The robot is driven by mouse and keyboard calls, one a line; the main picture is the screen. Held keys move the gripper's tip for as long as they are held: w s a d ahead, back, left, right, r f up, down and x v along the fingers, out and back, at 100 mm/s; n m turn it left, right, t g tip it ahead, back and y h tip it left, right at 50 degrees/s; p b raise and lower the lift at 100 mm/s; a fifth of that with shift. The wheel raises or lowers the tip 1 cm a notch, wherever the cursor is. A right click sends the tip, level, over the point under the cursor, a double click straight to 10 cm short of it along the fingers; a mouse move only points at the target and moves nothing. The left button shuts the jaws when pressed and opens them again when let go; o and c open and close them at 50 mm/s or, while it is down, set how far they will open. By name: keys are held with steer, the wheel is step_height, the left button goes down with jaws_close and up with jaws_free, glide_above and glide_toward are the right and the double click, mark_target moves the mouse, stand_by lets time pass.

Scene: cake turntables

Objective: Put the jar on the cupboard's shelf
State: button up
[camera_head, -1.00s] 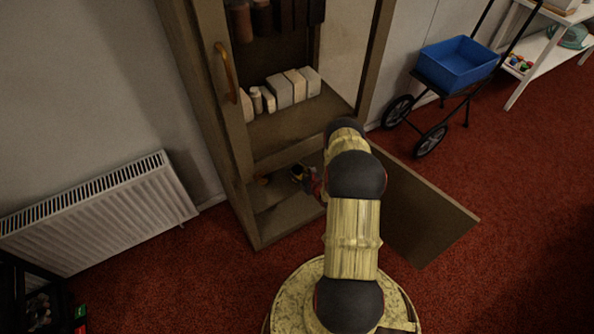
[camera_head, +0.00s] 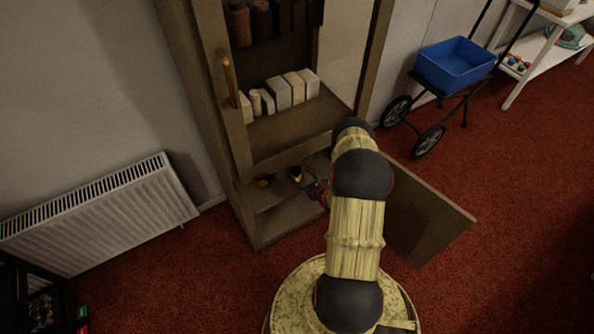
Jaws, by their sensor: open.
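The tall brown cupboard (camera_head: 178,62) stands open, with its low door (camera_head: 432,213) swung out to the right. A small dark and yellow object, likely the jar (camera_head: 297,174), is on the cupboard's low shelf (camera_head: 285,215). My gripper (camera_head: 308,186) is at the low opening, just right of and below the jar. It is small in the picture and partly hidden by my arm. Its jaws are open and it appears apart from the jar.
A small orange-brown item (camera_head: 264,181) is on the low shelf, left of the jar. Several pale boxes and bottles (camera_head: 278,94) stand on the shelf above. A white radiator (camera_head: 100,212) is at left, and a blue cart (camera_head: 456,62) at right. Red carpet (camera_head: 500,170) is clear at right.

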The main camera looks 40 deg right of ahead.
steer(key=p+v, duration=0.2)
steer(key=v, duration=0.5)
steer(key=shift+s, duration=0.15)
steer(key=shift+a, duration=0.1)
